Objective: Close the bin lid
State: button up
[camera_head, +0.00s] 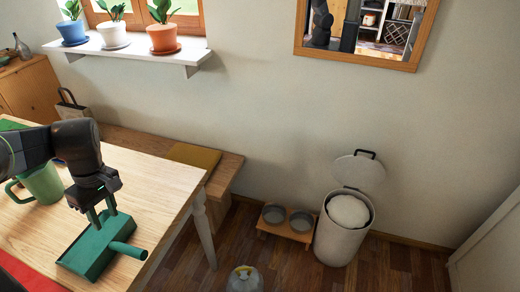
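The bin (343,240) is a pale cylinder standing on the floor by the wall at the right. Its round lid (360,172) is open, tilted up at the back against the wall side, with a dark handle on its upper edge. A white, bulging liner or filling (348,210) shows in the bin's mouth. My gripper (102,213) is far to the left of the bin, over the wooden table, pointing down. Its two fingers are apart, just above or at a green dustpan-like tray (92,250). I cannot tell whether they touch it.
The table (150,180) and a bench with a yellow cushion (194,156) lie left of the bin. Two bowls in a wooden stand (287,223) are close beside it. A rounded, clear object (243,279) sits on the floor in front. A green mug (42,184) stands near my arm.

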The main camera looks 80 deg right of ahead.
aim_at(354, 171)
jog(key=z, duration=3.7)
